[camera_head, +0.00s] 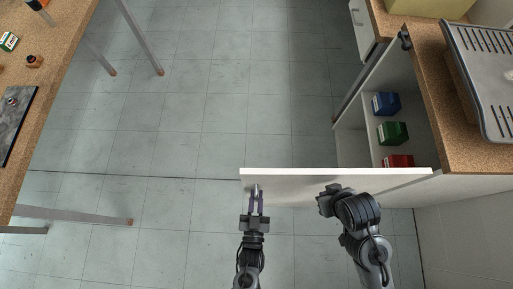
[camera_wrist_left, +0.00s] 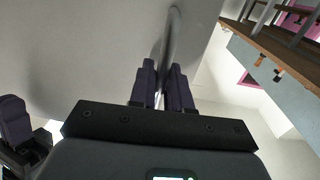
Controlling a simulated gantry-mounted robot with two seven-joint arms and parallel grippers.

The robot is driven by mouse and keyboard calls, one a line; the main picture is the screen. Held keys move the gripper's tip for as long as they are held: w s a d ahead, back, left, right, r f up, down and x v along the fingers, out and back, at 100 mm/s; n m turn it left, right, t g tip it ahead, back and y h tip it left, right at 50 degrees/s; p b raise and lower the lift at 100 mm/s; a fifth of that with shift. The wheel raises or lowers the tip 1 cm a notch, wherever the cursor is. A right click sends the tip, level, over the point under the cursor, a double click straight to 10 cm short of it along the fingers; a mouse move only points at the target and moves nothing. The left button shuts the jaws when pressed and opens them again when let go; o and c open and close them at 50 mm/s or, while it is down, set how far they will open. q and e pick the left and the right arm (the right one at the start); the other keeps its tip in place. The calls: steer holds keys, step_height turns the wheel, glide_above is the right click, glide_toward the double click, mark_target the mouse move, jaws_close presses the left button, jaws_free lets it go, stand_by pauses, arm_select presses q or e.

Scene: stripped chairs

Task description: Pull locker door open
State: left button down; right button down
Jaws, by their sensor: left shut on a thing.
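The white locker door (camera_head: 300,175) stands swung well out from the cabinet, its top edge running left from the cabinet's front. My left gripper (camera_head: 256,190) is at the door's outer face near its free end. In the left wrist view, its dark fingers (camera_wrist_left: 164,88) are shut on the grey bar handle (camera_wrist_left: 172,45) of the door. My right gripper (camera_head: 328,198) is close to the same face, nearer the hinge side; its fingers are not clear, and I cannot tell whether it touches.
Blue (camera_head: 386,103), green (camera_head: 392,132) and red (camera_head: 397,161) boxes stand inside the open cabinet. A grey metal appliance (camera_head: 485,80) sits on the wooden cabinet top (camera_head: 435,95). A wooden table (camera_head: 50,75) is at left. The tiled floor between is clear.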

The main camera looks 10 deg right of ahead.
arm_select(q)
steer(key=c, duration=1.3)
jaws_free()
steer(key=shift+s, duration=0.1)
steer(key=s, duration=0.3)
steer(key=s+a, duration=0.1)
steer(key=s, duration=0.3)
steer(key=s+a+p, duration=0.1)
steer(key=s, duration=0.2)
steer(key=shift+s, duration=0.35)
